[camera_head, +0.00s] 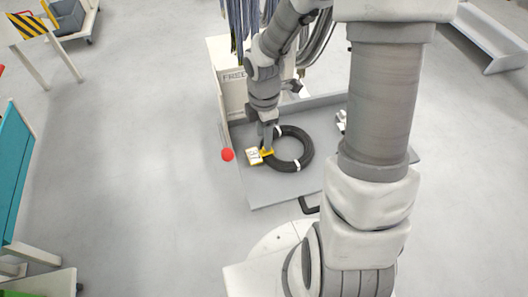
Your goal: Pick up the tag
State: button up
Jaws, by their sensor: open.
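The tag is small and pale with dark marks and appears as a white and yellow piece (254,156) at the left edge of a black cable coil (304,155). The coil lies flat on a grey tray-like surface (270,191) and has white bands around it. My gripper (267,150) points down right beside the tag, at the coil's left side. Its fingers are small in this view, and I cannot tell whether they touch the tag. My arm comes down from above and hides part of the surface on the right.
A red ball-like spot (227,155) shows just left of the tag. A white cabinet (231,85) with lettering stands behind, with hanging cables (243,22) above it. A teal panel (12,170) stands far left. The grey floor (130,170) between is clear.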

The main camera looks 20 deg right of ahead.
aim_at(260, 153)
jog(key=f, duration=0.1)
jog(key=f+b, duration=0.1)
jog(key=f, duration=0.3)
jog(key=shift+w+d+f, duration=0.2)
jog(key=shift+w+d, duration=0.05)
grip_shut()
